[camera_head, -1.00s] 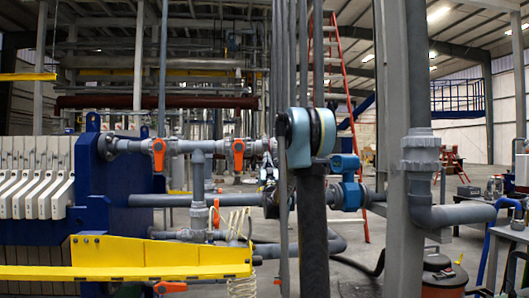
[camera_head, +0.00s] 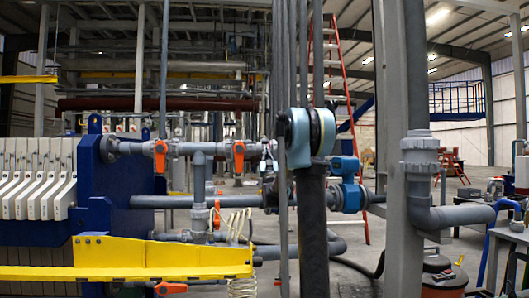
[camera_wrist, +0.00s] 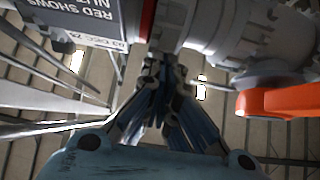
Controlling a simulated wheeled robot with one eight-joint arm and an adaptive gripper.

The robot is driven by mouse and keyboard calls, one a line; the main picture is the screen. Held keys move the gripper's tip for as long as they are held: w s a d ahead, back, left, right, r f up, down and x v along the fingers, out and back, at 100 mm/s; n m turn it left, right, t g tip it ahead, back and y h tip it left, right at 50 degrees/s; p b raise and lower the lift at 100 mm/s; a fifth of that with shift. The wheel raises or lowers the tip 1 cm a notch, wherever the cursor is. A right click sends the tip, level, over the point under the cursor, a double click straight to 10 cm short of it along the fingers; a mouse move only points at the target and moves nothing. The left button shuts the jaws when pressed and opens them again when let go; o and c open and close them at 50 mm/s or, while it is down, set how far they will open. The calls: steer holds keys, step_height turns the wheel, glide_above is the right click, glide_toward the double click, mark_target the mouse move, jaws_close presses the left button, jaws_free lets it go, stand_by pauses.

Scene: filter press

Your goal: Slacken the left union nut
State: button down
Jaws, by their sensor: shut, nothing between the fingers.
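A grey plastic pipe run with orange-handled valves crosses the left half of the head view. The right valve handle (camera_head: 238,155) hangs down, and grey union fittings (camera_head: 262,147) sit to its right. In the wrist view a grey ribbed nut (camera_wrist: 183,22) shows at the top, with an orange handle (camera_wrist: 278,98) to the right. I cannot tell which nut is the left one. My gripper (camera_wrist: 160,88) is shut and empty, its fingertips just below the grey fitting in the picture; contact is unclear. In the head view my arm partly hides this spot.
A printed tag (camera_wrist: 88,18) with upside-down text and a red band (camera_wrist: 147,20) are close to the fingers. Another orange handle (camera_head: 160,156) is further left. A yellow bracket (camera_head: 150,254) and blue press frame (camera_head: 107,180) stand at left. A blue flowmeter (camera_head: 346,180) sits right.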

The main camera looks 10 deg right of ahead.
steer(key=shift+w+d+r, duration=0.25)
steer(key=shift+w+r, duration=0.05)
steer(key=shift+r, duration=0.15)
